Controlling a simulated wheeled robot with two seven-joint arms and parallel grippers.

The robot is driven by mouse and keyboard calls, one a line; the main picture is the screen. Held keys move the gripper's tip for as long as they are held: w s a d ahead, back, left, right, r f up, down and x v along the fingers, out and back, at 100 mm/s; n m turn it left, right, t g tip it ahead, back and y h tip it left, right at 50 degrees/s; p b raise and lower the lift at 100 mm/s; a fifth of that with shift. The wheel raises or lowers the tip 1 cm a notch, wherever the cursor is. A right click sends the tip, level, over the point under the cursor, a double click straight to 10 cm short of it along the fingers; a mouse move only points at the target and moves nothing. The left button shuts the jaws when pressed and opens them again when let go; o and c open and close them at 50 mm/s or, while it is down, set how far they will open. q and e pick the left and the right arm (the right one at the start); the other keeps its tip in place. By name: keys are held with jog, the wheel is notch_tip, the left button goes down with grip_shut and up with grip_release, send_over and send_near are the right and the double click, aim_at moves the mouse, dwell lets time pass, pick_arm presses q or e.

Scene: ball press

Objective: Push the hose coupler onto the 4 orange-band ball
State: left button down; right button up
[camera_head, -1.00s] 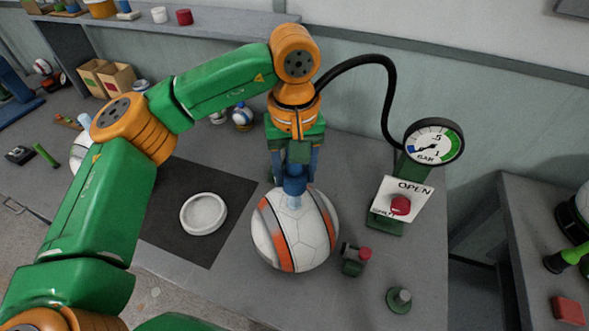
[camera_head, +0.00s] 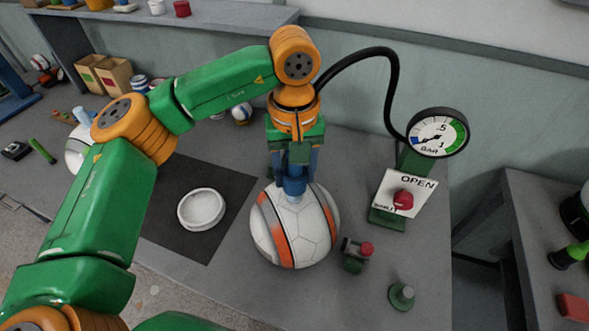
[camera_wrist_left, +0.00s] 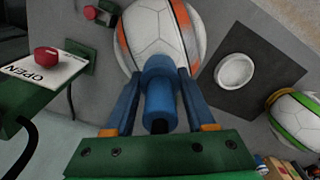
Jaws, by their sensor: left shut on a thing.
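A white ball with orange bands (camera_head: 318,225) stands on the grey bench, left of the valve panel. The blue hose coupler (camera_head: 294,187) is upright at the top of this ball. In the left wrist view the coupler (camera_wrist_left: 160,88) sits between two blue fingers, with the orange-band ball (camera_wrist_left: 157,35) just beyond its end. My left gripper (camera_head: 294,172) points down and is shut on the coupler. The coupler's end appears to meet the ball, but the exact contact is hard to see. My right gripper is not in view.
A gauge (camera_head: 437,134) stands over an OPEN panel with a red knob (camera_head: 403,200). A small red-ended fitting (camera_head: 357,254) and a green-based peg (camera_head: 401,296) lie right of the ball. A white ring dish (camera_head: 201,209) rests on a dark mat (camera_head: 226,183).

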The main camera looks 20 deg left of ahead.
pick_arm(q)
jog(key=shift+f+b, duration=0.7)
jog(key=shift+f, duration=0.2)
jog(key=shift+c, duration=0.8)
grip_release()
notch_tip(320, 180, up, 7)
jog(key=shift+s+r, duration=0.1)
